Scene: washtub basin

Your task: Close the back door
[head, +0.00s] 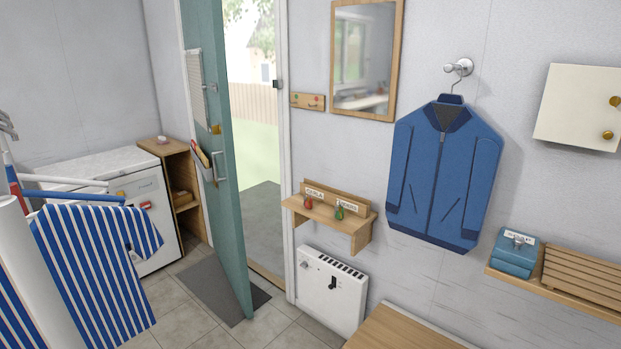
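The back door (228,150) is a teal panel standing open into the room. Its free edge points toward me, and daylight shows through the gap on its right. A metal handle (215,168) and a brass-coloured lock piece (215,129) are on its left face. The white door frame (284,150) stands right of the opening, apart from the door, with a small dark strike piece (277,84) on it. The side of the door facing the opening is hidden. My gripper is not in view.
A grey mat (200,290) lies at the door's foot. A striped garment (95,265) hangs on rails at left, before a white appliance (150,195) and wooden cabinet (180,170). A white heater (330,290) and small shelf (330,212) are right of the doorway.

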